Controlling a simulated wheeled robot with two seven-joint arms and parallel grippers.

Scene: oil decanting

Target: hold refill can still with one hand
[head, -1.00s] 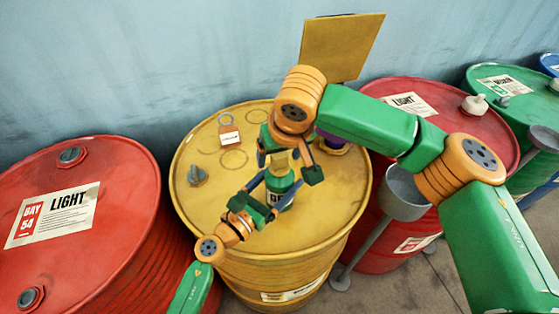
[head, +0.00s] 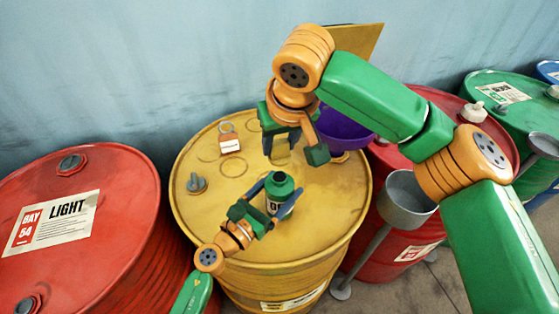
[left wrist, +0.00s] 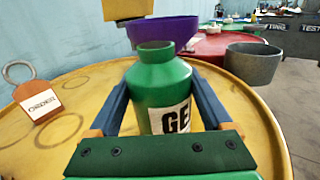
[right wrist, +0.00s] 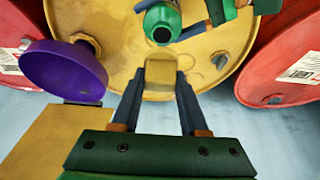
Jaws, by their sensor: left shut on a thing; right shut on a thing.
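The refill can (head: 279,190) is a green bottle with a white label, standing upright on the yellow drum (head: 225,242). My left gripper (head: 274,203) is shut around its body; in the left wrist view the fingers flank the can (left wrist: 160,85). My right gripper (head: 286,146) is shut on a tan cap (head: 281,153) and holds it above the can, apart from it. The right wrist view shows the cap (right wrist: 160,73) between the fingers and the can's dark open mouth (right wrist: 162,35).
A purple funnel (head: 345,132) stands at the drum's back right, close to my right gripper. A ringed tag (head: 230,143) and a bung (head: 197,183) are on the drum's left. Red drums flank it. A grey cup (head: 408,208) on a stand is at right. A tan board (head: 362,40) stands behind.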

